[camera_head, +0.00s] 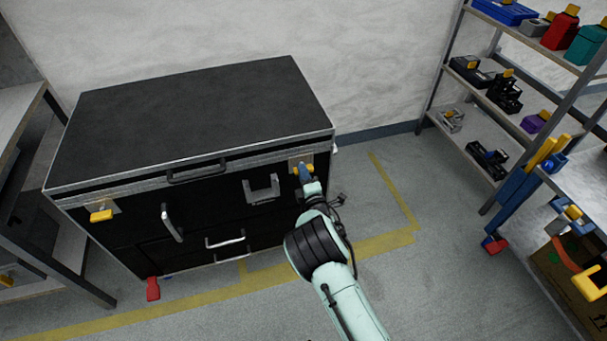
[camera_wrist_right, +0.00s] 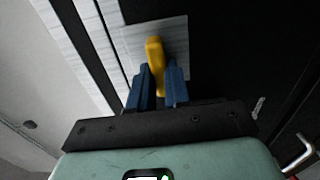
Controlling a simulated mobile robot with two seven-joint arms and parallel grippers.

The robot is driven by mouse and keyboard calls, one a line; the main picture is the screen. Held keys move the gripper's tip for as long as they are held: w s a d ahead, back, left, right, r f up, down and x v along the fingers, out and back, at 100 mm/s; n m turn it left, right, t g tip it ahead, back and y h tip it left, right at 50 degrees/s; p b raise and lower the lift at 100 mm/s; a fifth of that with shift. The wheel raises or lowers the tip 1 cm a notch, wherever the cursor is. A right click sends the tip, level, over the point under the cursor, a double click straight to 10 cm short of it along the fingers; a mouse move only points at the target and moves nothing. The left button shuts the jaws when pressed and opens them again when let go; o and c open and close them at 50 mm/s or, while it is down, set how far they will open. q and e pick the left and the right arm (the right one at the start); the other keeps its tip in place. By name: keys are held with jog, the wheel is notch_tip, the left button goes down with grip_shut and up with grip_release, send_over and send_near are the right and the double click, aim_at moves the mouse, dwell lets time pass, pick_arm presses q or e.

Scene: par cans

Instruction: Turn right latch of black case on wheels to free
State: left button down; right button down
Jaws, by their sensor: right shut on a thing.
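The black case (camera_head: 200,120) with metal edging stands on the floor against the wall. Its right latch, a yellow handle on a metal plate, shows at the front upper right (camera_head: 309,168) and in the right wrist view (camera_wrist_right: 155,52). My right gripper (camera_head: 304,172) is at this latch, and in the wrist view its blue fingers (camera_wrist_right: 160,88) are on either side of the yellow handle, shut on it. The left latch (camera_head: 101,216) is yellow and roughly level at the front left. My left gripper is not in view.
A shelf rack (camera_head: 480,75) with tools and bottles stands at the right. A metal table (camera_head: 22,110) stands close at the left. Metal handles (camera_head: 225,240) stick out from the case front. The floor (camera_head: 400,290) between case and rack is clear.

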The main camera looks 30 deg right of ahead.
jog(key=shift+w+r, duration=0.1)
jog(key=shift+r, duration=0.15)
jog(key=c, duration=1.1)
grip_release()
jog(key=shift+f, duration=0.15)
pick_arm(q)
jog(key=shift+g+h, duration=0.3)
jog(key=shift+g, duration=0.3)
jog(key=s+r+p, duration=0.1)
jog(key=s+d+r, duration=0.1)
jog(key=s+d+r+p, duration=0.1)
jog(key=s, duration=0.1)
jog(key=shift+p, duration=0.3)
pick_arm(e)
jog(key=v, duration=1.3)
jog(key=shift+f, duration=0.1)
